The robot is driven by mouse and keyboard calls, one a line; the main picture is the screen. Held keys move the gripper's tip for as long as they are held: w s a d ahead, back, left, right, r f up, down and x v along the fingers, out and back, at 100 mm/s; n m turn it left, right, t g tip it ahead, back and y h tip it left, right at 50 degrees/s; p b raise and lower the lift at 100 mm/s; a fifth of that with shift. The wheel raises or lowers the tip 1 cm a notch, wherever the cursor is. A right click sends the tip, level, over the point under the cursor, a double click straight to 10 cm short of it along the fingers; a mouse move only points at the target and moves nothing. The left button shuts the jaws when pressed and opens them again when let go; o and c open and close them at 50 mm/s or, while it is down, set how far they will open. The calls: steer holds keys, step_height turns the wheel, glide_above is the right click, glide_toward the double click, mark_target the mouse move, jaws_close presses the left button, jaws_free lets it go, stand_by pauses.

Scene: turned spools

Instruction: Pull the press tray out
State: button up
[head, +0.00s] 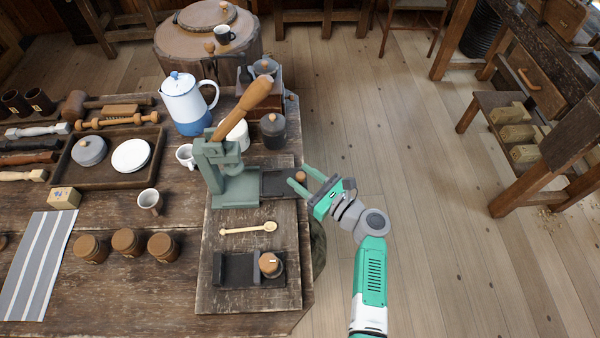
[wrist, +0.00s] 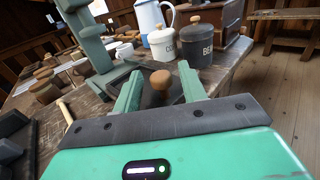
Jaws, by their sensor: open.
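The press (head: 232,182) is a grey-green frame with a long wooden lever, standing on a wooden board at the table's right side. Its dark press tray (head: 277,183) sticks out to the right from the press base. A round wooden knob (head: 301,176) is at the tray's outer end. My gripper (head: 300,180) is open, its two green fingers reaching to the knob from the right. Whether a finger touches the knob is unclear.
A dark canister (head: 273,131) and a white one (head: 237,134) stand behind the tray. Open floor lies right of the table.

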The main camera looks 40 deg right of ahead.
steer(key=s+p, duration=0.1)
steer(key=s, duration=0.5)
steer(key=shift+s+d, duration=0.2)
steer(key=shift+d, duration=0.15)
